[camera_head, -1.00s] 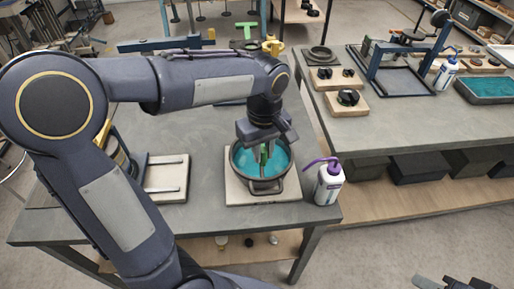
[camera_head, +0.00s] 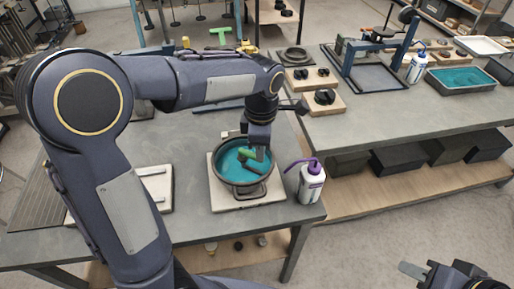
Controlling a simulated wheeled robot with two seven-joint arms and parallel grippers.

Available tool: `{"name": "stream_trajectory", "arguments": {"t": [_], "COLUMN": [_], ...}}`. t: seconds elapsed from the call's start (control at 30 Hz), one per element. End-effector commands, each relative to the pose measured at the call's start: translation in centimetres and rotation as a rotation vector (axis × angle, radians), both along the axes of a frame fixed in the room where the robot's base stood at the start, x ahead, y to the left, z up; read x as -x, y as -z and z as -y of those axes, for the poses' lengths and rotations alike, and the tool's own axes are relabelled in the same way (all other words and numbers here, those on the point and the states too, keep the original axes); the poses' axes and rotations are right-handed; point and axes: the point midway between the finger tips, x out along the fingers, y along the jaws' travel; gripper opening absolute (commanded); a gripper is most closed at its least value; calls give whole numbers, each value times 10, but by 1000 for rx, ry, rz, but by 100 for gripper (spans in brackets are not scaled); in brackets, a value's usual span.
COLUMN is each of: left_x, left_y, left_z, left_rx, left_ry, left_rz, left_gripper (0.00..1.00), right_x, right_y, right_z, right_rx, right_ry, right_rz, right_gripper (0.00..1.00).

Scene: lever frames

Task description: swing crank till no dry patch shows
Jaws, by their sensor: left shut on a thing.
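A round dark pot (camera_head: 222,176) with teal contents stands on a pale square board (camera_head: 223,203) on the near table. A green handle piece (camera_head: 249,157), which I take for the crank, shows over the teal surface. My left gripper (camera_head: 257,154) comes down over the back right part of the pot and is shut on the green crank. The fingers and wrist hide part of the crank and of the pot's far rim. I cannot make out a dry patch in the teal. My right gripper (camera_head: 418,272) is at the bottom right corner, partly cut off, away from the table.
A white bottle (camera_head: 311,186) with a purple spout stands close to the right of the pot. Another pale board (camera_head: 155,188) lies to the left, partly behind my arm. The right bench (camera_head: 385,120) holds wooden blocks, a blue frame and a teal-filled tray (camera_head: 460,78).

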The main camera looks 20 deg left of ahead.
Motion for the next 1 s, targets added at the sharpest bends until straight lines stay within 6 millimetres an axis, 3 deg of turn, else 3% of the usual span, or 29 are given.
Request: {"name": "stream_trajectory", "arguments": {"t": [0.5, 1.0], "left_x": [-18, -22], "left_y": [-1, -1], "left_z": [-1, -2], "left_rx": [-1, 0], "left_ry": [-344, -411], "left_rz": [2, 2], "left_gripper": [0, 0], "right_x": [0, 0], "right_y": [-12, -14], "right_z": [0, 0], "right_rx": [0, 0], "right_ry": [0, 0], "right_rz": [0, 0], "right_gripper": [33, 33]}}
